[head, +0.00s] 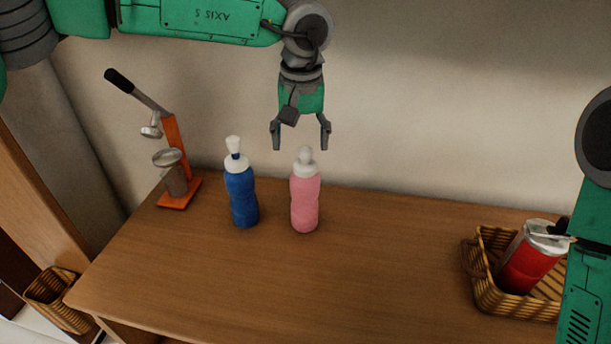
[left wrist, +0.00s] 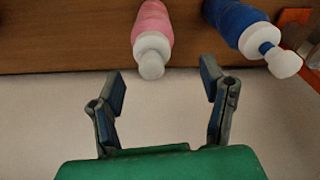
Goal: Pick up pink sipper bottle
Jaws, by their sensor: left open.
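A pink sipper bottle (head: 305,200) with a white cap stands upright on the wooden table in the head view. It also shows in the left wrist view (left wrist: 153,25), its white cap pointing toward the space between the fingers. My left gripper (head: 300,140) is open and empty, pointing down just above the pink bottle's cap in the head view. In the left wrist view the two fingers (left wrist: 165,88) are spread apart, with the cap just beyond their tips. Contact is not visible. My right gripper is not in view.
A blue bottle (head: 242,198) stands close on the left of the pink one. An orange juicer press (head: 178,190) is farther left. A wicker basket (head: 485,290) holds a red canister (head: 527,262) at the right. The table middle (head: 300,285) is clear. A wall rises behind.

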